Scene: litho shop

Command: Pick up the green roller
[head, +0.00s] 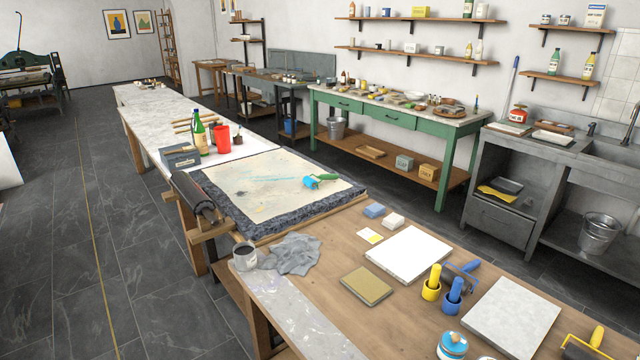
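A small roller with a green handle (327,177) and a bright blue roller head lies on the pale litho stone slab (240,196), near the slab's right side. A faint light blue streak of ink is on the slab to its left. Nothing covers the roller. Neither of my grippers is in view.
A large dark roller (194,196) rests at the slab's left edge. A mug (244,256) and grey cloth (290,254) lie in front of the slab. Dark floor (80,270) at left is free.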

